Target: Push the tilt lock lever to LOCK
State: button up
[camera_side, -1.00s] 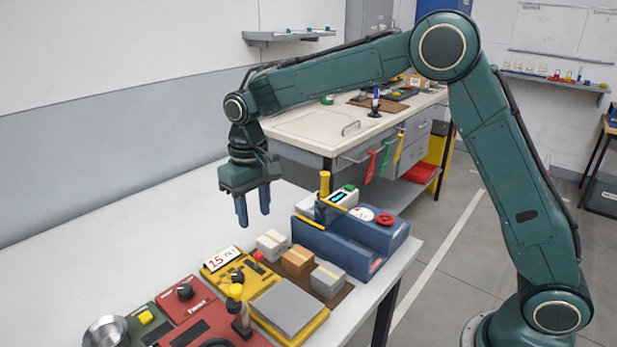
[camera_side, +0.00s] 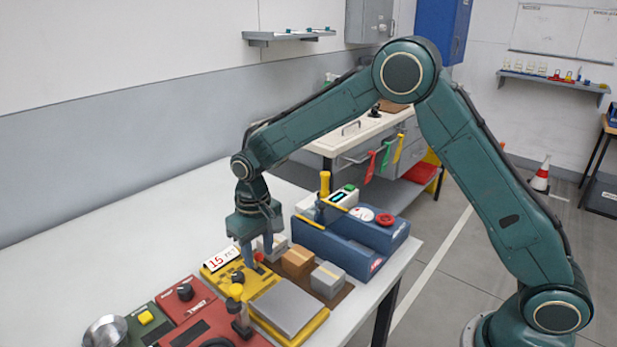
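My gripper (camera_side: 259,258) points down over the back of a yellow panel (camera_side: 299,331), with its two fingers apart and nothing seen between them. The fingertips are near a dark knob and a small red button (camera_side: 259,257) on that panel; the fingers partly cover this area, and I cannot tell whether they touch it. No LOCK marking is readable, so I cannot tell which part is the tilt lock lever. An upright yellow handle (camera_side: 324,184) stands on the blue machine (camera_side: 340,246).
Brown (camera_side: 297,261) and grey (camera_side: 327,279) boxes sit right of my gripper. A red panel (camera_side: 205,325) and green panel (camera_side: 146,324) lie at front left. The white table's left side (camera_side: 90,260) is clear.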

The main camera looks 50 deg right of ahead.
jog(key=shift+c, duration=0.2)
grip_shut()
jog(key=shift+w, duration=0.15)
jog(key=shift+w+a+r+g, duration=0.1)
jog(key=shift+w+g, duration=0.5)
jog(key=shift+g, duration=0.3)
jog(key=shift+w+a+g, duration=0.1)
jog(key=shift+w+g, duration=0.45)
jog(key=shift+g, duration=0.35)
jog(key=shift+w, duration=0.1)
jog(key=shift+d, duration=0.1)
jog(key=shift+r, duration=0.1)
jog(key=shift+o, duration=0.2)
grip_release()
